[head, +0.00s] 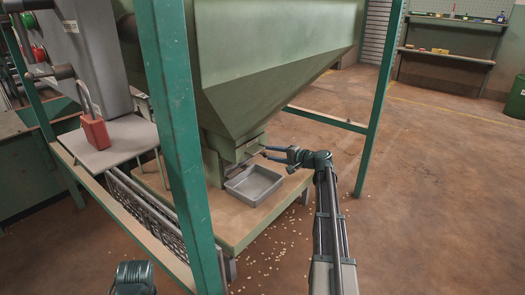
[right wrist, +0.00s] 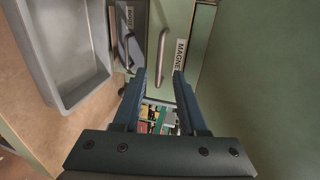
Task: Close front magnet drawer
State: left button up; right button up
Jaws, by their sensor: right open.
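In the right wrist view, a green panel labelled "MAGNE…" (right wrist: 179,55) carries an upright grey bar handle (right wrist: 162,55); I take it as the magnet drawer's front. How far it stands out is unclear. My right gripper (right wrist: 159,74) is open and empty, its two blue fingers pointing at the panel, one to each side of the handle's line. Contact cannot be told. In the head view my right gripper (head: 264,152) comes from the right to the green outlet housing (head: 239,147) under the hopper (head: 265,75).
A grey tray (head: 254,185) sits on the wooden platform just below the outlet; it shows in the right wrist view too (right wrist: 93,85). A second handle (right wrist: 130,50) is left of the labelled panel. Green posts (head: 180,130) frame the hopper. Floor to the right is open.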

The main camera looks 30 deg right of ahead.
jog(key=p+v, duration=0.1)
jog(key=v, duration=0.5)
jog(key=shift+s, duration=0.2)
jog(key=shift+d, duration=0.1)
